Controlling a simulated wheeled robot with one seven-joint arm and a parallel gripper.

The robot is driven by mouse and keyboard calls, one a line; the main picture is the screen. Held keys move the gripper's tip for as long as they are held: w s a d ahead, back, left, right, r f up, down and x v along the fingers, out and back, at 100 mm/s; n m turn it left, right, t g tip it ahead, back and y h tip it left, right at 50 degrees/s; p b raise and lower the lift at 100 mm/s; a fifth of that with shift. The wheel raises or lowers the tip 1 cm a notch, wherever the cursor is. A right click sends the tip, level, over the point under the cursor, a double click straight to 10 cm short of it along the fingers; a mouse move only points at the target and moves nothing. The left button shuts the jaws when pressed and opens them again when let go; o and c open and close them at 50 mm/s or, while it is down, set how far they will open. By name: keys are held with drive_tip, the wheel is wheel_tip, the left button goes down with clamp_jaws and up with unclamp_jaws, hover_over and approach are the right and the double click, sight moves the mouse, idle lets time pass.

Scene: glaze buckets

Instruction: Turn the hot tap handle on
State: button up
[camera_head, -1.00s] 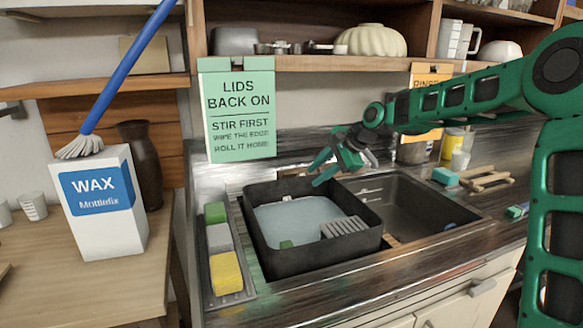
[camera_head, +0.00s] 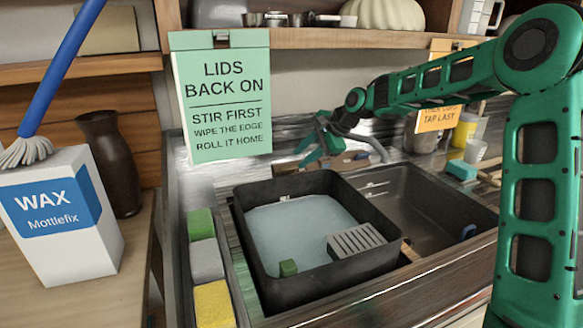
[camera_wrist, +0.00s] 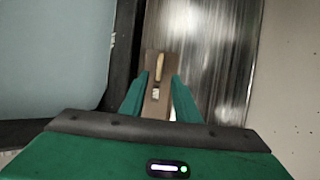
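The tap fixture shows as a brown base (camera_head: 347,163) behind the sink, with a grey curved spout (camera_head: 378,147) to the right of my gripper. My gripper (camera_head: 308,153) is at the base's left part, behind the dark tub, and hides some of it. In the wrist view, my gripper's two green fingers (camera_wrist: 157,76) are apart. A brown strip (camera_wrist: 150,108) shows between and beyond them, with a tan lever-like piece (camera_wrist: 160,66) and a small white mark on it. I cannot tell if the lever is the hot handle or if the fingers touch it.
A dark tub (camera_head: 240,232) of pale liquid stands in the sink's left part; the right basin (camera_head: 425,207) is largely empty. A green sign (camera_head: 226,95) hangs behind. A wax box (camera_head: 62,225) stands on the left table.

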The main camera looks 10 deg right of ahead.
sight(288, 167)
drive_tip(key=x, duration=0.7)
drive_tip(key=shift+s+a+r, duration=0.1)
drive_tip(key=shift+a, duration=0.05)
drive_tip(key=shift+c, duration=0.6)
